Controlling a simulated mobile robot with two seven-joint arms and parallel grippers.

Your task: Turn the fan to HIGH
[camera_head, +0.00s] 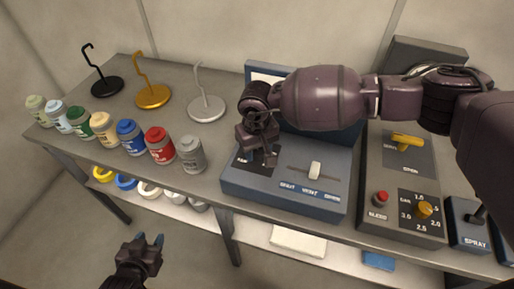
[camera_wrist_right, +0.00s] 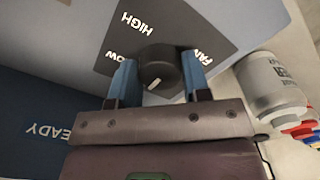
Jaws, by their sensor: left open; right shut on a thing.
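The fan knob (camera_wrist_right: 157,68) is a dark round knob with a white pointer mark on a dark label plate (camera_wrist_right: 172,22) reading FAN, LOW and HIGH. In the right wrist view the mark faces the bottom of the picture, not the word HIGH at the upper left. My right gripper (camera_wrist_right: 157,82) has its blue fingers on both sides of the knob, shut on it. In the head view my right gripper (camera_head: 257,160) reaches down to the left end of the blue-grey control box (camera_head: 285,188) and hides the knob. My left gripper (camera_head: 149,241) is open and empty, low in front of the bench.
A white slider (camera_head: 315,170) is on the same box, right of my gripper. A grey box (camera_head: 373,190) with yellow knobs and a red button stands further right. Several paint jars (camera_head: 160,146) and three hook stands (camera_head: 153,95) occupy the bench's left.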

